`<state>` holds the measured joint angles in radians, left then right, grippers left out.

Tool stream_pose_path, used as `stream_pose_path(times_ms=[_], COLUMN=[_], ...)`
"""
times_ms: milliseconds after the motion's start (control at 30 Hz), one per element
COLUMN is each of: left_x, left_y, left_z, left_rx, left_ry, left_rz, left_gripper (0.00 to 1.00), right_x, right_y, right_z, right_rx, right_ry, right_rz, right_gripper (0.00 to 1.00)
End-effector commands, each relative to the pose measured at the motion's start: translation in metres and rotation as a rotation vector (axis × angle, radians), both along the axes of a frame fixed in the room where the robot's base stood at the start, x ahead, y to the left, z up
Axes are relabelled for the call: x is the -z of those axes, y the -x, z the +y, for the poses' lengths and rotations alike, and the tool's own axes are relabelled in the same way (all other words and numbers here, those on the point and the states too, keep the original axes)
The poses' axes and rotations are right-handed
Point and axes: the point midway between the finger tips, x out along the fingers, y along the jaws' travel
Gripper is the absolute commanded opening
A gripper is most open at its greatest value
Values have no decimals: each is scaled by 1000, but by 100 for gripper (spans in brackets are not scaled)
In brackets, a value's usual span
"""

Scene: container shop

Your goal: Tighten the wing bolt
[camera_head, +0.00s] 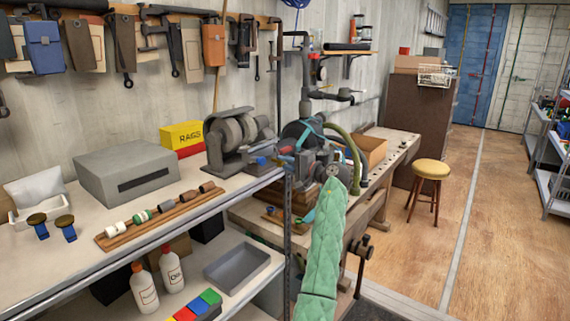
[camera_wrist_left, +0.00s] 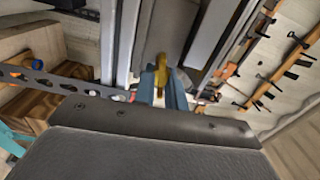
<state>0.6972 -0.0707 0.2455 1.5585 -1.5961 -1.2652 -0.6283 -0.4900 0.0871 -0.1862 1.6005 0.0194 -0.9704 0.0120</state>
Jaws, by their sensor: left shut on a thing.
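My left gripper (camera_head: 333,169) sits at the end of my green padded arm, beside the cluttered machine on the far workbench. In the left wrist view, its blue-grey fingers (camera_wrist_left: 162,88) are shut around a small brass-coloured piece, which looks like the wing bolt (camera_wrist_left: 161,70). Most of the bolt is hidden between the fingers, and what it is threaded into cannot be made out. In the head view the bolt cannot be told apart from the machine and gripper. My right gripper is not in view.
A perforated metal post (camera_head: 289,225) stands close left of my arm. The near shelf (camera_head: 160,243) holds a grey box (camera_head: 127,170), a bench grinder (camera_head: 233,135) and two blue pieces with brownish tops (camera_head: 51,228). A stool (camera_head: 428,180) stands right, with clear floor beyond.

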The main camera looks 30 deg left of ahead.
Motion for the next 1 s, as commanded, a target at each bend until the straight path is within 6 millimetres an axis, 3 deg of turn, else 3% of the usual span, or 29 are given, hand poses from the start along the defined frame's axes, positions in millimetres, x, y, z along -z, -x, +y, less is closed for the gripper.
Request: stream_pose_path(times_ms=[767,800,867,1000], left_x=[1,1,1,1], left_y=[0,0,0,0], left_z=[-1,-1,-1,0], left_rx=[1,0,0,0], left_ry=[1,1,1,1], left_rz=[0,0,0,0], left_gripper=[0,14,26,27], right_x=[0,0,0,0], right_y=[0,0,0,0], right_z=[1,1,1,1], right_rx=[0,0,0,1], right_ry=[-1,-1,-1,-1], right_rz=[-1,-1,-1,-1], right_gripper=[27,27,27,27])
